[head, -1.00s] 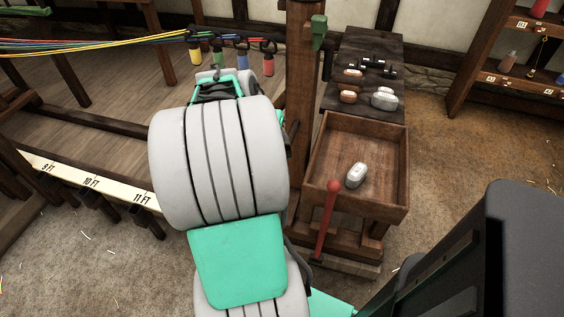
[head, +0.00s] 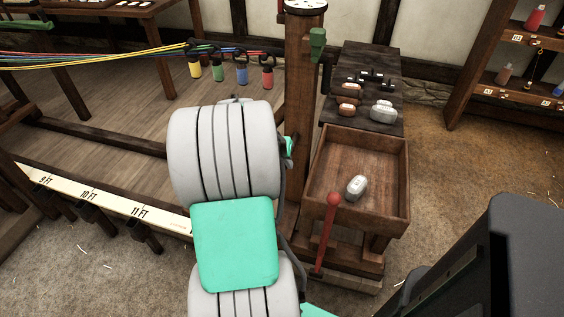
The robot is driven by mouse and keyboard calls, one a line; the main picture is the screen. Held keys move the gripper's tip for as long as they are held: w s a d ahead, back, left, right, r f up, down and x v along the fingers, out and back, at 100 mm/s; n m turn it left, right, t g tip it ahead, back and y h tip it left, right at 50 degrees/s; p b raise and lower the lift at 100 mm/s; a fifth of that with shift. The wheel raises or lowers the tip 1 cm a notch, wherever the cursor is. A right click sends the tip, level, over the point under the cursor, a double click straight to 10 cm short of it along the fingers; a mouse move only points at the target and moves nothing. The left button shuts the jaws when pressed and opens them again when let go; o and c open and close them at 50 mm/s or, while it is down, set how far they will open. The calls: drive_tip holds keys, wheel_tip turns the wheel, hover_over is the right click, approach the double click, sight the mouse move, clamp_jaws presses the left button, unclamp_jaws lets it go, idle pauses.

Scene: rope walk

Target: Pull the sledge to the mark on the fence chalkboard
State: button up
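The wooden sledge stands at centre right, with an upright post (head: 300,90), an open tray (head: 362,218) and a red-knobbed lever (head: 328,232) at its front left. My arm fills the middle, left of the post, and hides my gripper. I cannot make out a fence chalkboard or its mark in this view.
Coloured strands (head: 110,55) stretch from the left to several hooks with hanging coloured bobbins (head: 230,72). A dark bench top (head: 365,62) behind the tray holds several weights. A shelf rack (head: 490,75) stands at right. Floor (head: 455,165) is clear right of the tray.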

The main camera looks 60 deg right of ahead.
clamp_jaws()
idle(1.0)
